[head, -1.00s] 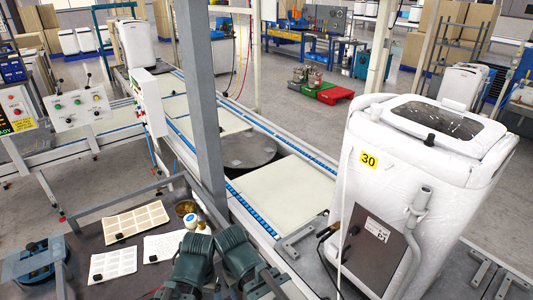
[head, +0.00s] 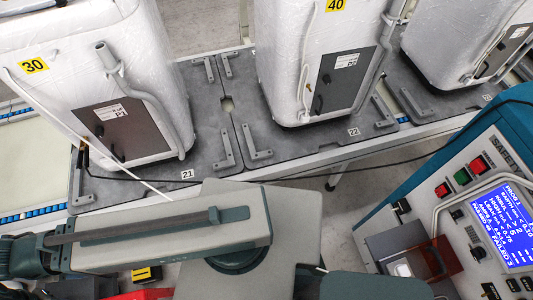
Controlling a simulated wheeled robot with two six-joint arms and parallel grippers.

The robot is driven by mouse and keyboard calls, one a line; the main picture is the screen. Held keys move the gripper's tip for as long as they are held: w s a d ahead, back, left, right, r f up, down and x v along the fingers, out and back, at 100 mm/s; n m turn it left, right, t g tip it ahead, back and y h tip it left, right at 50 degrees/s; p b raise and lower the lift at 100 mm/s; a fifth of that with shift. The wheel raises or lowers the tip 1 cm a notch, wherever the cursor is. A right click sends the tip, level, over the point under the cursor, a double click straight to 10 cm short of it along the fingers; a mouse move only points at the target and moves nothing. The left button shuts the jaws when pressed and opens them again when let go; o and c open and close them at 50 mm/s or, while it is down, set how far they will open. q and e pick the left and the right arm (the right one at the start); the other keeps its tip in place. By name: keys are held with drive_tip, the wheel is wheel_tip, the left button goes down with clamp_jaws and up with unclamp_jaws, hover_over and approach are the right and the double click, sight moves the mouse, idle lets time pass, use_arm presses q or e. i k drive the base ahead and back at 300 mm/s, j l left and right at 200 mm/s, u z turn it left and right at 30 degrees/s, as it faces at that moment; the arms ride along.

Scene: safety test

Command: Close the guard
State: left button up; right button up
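A teal safety tester (head: 445,190) stands at the right, with a blue lit screen (head: 505,226) reading a failed result. At its lower left is a dark box with a reddish-brown, see-through flap (head: 438,258), which looks like the guard. The flap seems to stand up at the side of a pale square part (head: 402,269), which is uncovered. Its exact angle is hard to tell. Dark green parts at the lower left and bottom centre look like my arms. I see no fingertips of either gripper.
White wrapped units marked 30 (head: 90,75) and 40 (head: 315,50) stand on grey pallets along the line behind. A black cable runs across towards the tester.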

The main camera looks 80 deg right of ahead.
sight(442, 255)
drive_tip(key=k+z, duration=0.2)
drive_tip(key=z, duration=4.95)
drive_tip(key=k, duration=0.25)
